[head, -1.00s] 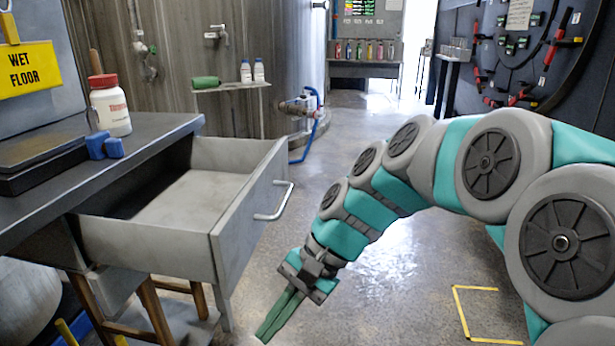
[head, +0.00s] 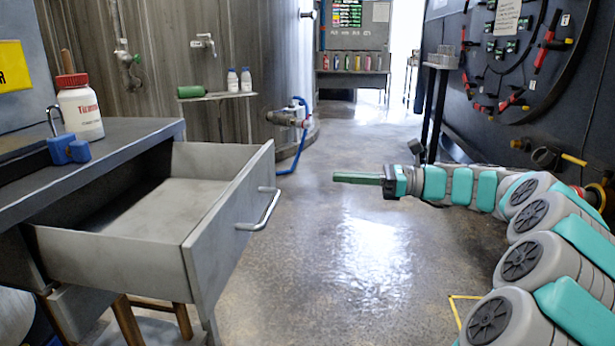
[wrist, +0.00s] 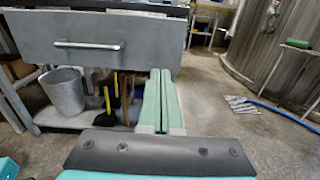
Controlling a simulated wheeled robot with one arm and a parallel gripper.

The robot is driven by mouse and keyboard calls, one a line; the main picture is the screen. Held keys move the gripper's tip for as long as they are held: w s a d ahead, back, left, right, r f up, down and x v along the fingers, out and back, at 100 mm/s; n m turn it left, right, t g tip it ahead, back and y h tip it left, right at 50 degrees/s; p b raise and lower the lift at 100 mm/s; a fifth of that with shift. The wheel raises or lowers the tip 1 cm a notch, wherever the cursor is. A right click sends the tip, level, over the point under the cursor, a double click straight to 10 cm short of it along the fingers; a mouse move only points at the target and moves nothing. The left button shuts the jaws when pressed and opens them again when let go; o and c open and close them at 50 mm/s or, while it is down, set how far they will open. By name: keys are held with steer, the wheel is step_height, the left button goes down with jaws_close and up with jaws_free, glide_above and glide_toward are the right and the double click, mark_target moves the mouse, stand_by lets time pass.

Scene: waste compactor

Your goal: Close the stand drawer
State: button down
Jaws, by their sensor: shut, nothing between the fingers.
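The stand drawer (head: 225,240) is pulled well out of the dark-topped stand (head: 95,150) at the left of the head view. It is grey and looks empty, with a silver bar handle (head: 260,212) on its front. In the wrist view the drawer front (wrist: 140,35) and its handle (wrist: 88,45) face the camera at upper left. My gripper (head: 336,177) is to the right of the drawer, apart from it, pointing left. Its green fingers (wrist: 158,75) are together and empty, near the right end of the drawer front in the wrist view.
A white bottle with a red cap (head: 79,108) and a blue padlock (head: 68,150) stand on the stand top. A small shelf with bottles (head: 228,95) is behind. A grey bucket (wrist: 62,90) is under the drawer. Open floor (head: 330,260) lies right of the drawer.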

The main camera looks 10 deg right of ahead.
mark_target(269, 173)
steer(key=b+x, duration=0.1)
steer(key=x, duration=1.2)
steer(key=shift+a+b, duration=0.3)
steer(key=shift+a, duration=0.05)
